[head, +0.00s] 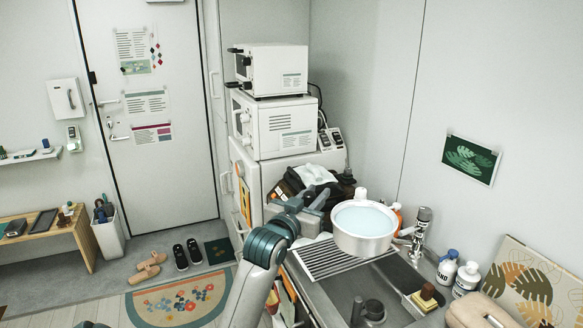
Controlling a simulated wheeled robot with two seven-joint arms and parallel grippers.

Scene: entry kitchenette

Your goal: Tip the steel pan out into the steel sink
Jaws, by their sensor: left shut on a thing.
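The steel pan (363,244), pale and round, is in the middle right of the head view, upright and about level. Light blue liquid (363,220) fills much of it. My left gripper (322,200) is at the pan's left side, shut on the pan; its fingertips and the grip itself are hard to make out. The pan shows over the far part of the steel sink (345,296), near the slatted rack; its exact height is unclear. My right gripper is not in view.
A slatted rack (325,259) lies across the sink's far left. A faucet (421,228), white bottles (447,267) and a sponge (427,292) line its right side. Stacked white appliances (275,125) stand behind.

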